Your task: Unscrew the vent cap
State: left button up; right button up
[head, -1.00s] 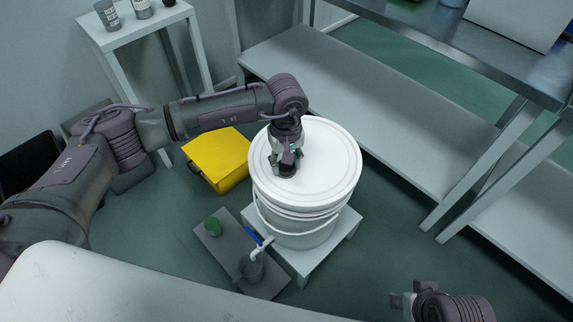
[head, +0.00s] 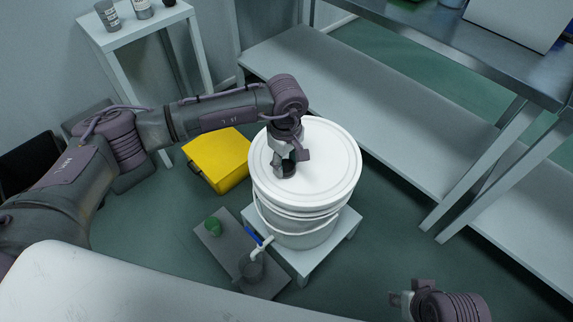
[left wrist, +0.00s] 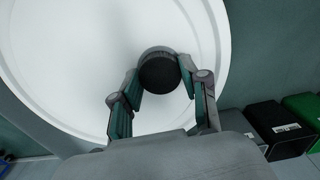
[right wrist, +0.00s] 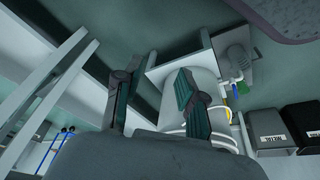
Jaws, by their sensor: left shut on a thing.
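The vent cap (left wrist: 158,72) is a dark round cap on the white lid (left wrist: 60,50) of a bucket. In the left wrist view it sits between the fingers of my left gripper (left wrist: 160,84), which is shut on it. In the head view the left gripper (head: 288,166) points down at the lid, and the cap (head: 287,171) shows only partly below it. The white bucket (head: 300,222) stands upright. My right gripper (head: 404,300) is at the lower right, apart from the bucket; in the right wrist view its fingers (right wrist: 155,92) are spread and empty.
The bucket stands on a small white stool (head: 340,232). A tap with a blue lever (head: 254,238) sits low on it, above a grey cup (head: 251,268). A metal shelf (head: 370,100) runs behind.

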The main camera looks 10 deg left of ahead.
pick_arm(q)
jog(key=shift+n, duration=1.7)
pick_arm(e)
jog(key=shift+w+f, duration=0.15)
jog(key=shift+f, duration=0.55)
jog(key=shift+r, duration=0.1)
pick_arm(q)
jog(key=shift+n, duration=0.4)
jog(key=shift+n+p, duration=0.3)
jog(key=shift+n, duration=0.9)
pick_arm(e)
jog(key=shift+x, duration=1)
